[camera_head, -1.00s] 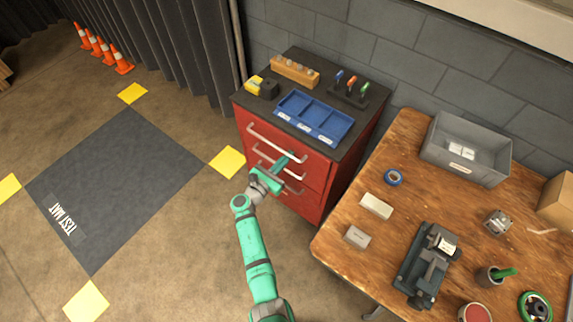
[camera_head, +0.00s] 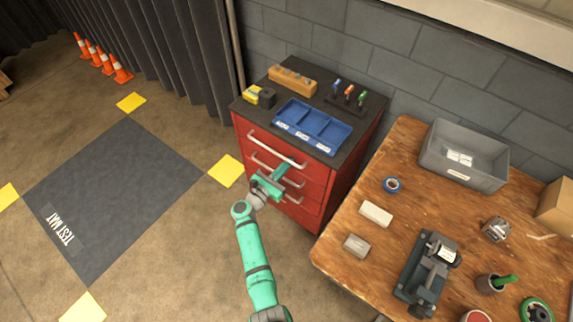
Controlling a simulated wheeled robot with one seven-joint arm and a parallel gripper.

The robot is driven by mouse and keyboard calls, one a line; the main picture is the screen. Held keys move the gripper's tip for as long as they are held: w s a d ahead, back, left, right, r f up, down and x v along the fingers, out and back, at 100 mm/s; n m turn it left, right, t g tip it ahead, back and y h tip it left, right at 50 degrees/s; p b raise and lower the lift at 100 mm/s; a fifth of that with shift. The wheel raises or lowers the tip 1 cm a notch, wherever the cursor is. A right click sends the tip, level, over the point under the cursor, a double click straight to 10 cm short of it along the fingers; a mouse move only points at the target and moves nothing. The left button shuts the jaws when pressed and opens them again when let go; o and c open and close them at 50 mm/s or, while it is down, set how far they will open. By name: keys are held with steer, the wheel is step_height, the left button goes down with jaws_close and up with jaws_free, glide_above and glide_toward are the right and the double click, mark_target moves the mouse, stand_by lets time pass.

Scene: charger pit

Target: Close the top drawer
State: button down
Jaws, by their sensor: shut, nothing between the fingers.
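The red drawer cabinet (camera_head: 345,178) stands against the wall with a dark top. Its top drawer (camera_head: 262,140) has a long pale handle (camera_head: 277,150). The drawer front lies close under the cabinet's top edge; I cannot tell whether a small gap is left. Lower drawers with similar handles (camera_head: 292,200) sit below it. My green gripper (camera_head: 284,170) is shut and empty. It is in front of the cabinet, below the top handle in the picture, and hides part of the second handle. I cannot tell whether its tips touch a drawer front.
On the cabinet top are a blue tray (camera_head: 327,148), a wooden block holder (camera_head: 292,79), a yellow item (camera_head: 252,94) and a tool rack (camera_head: 346,97). A wooden workbench (camera_head: 375,245) with a grey bin (camera_head: 463,176) stands close on the right. The floor at left is open.

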steer(key=v, duration=1.3)
steer(key=shift+s+a, duration=0.2)
steer(key=shift+a, duration=0.05)
steer(key=shift+f, duration=0.15)
